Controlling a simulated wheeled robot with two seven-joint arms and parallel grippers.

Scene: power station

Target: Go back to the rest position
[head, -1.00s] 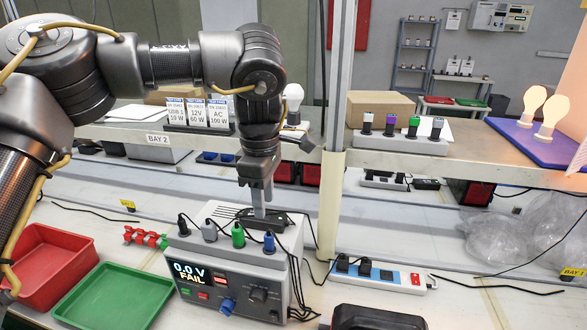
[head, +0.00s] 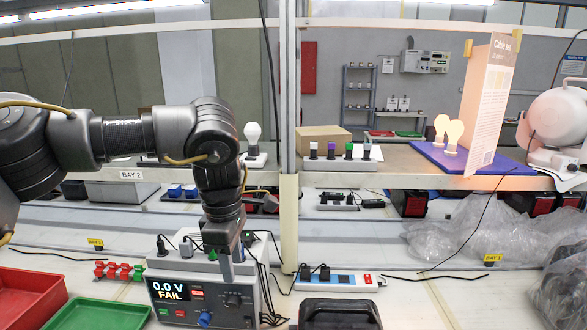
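My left arm comes in from the left and bends down at its wrist. My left gripper (head: 226,268) points down in front of the right half of the grey tester (head: 180,313), whose screen (head: 171,288) reads "0.0 V FAIL". The fingers show edge-on, so I cannot tell whether they are open or shut, or whether they touch the tester. No held object shows. Black, grey and green plugs stand on the tester's top; the gripper covers the spot of the blue one. My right gripper is not in view.
A red bin (head: 28,295) and a green tray (head: 100,316) lie at the lower left. A white power strip (head: 350,283) lies right of the tester, behind a dark object (head: 340,315). A post (head: 289,225) and a shelf stand behind. Clear plastic bags (head: 450,235) lie at the right.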

